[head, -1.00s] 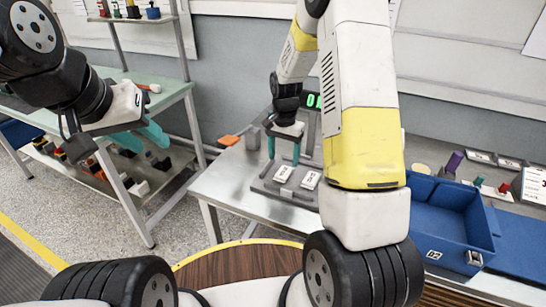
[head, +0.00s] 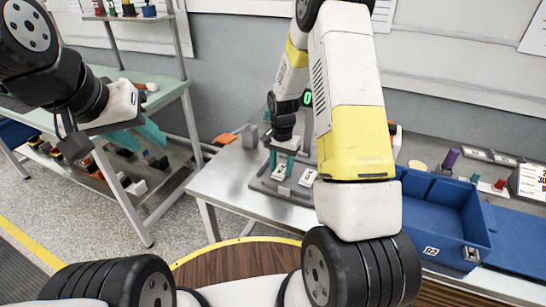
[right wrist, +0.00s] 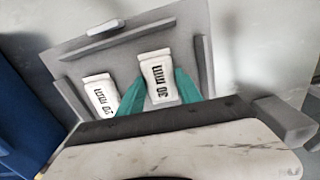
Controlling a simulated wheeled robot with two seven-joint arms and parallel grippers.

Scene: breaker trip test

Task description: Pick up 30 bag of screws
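A white bag marked "30 mm" (right wrist: 158,78) lies in a grey tray (right wrist: 90,52), its label upside down in the right wrist view. It also shows in the head view (head: 277,172). My right gripper (head: 281,163) is lowered over it, with a teal fingertip close beside each side of the bag. In the right wrist view the gripper (right wrist: 160,88) looks open around the bag; contact is hard to tell. A second white bag (right wrist: 102,97) with a similar label lies beside it, outside the fingers. My left gripper (head: 138,138) is open and empty at the left.
A blue bin (head: 440,215) stands to the right on the bench (head: 228,178). Small coloured parts and a display lie behind it. A green-topped side table (head: 170,92) with a lower shelf of parts is at the left. My right arm hides part of the bench.

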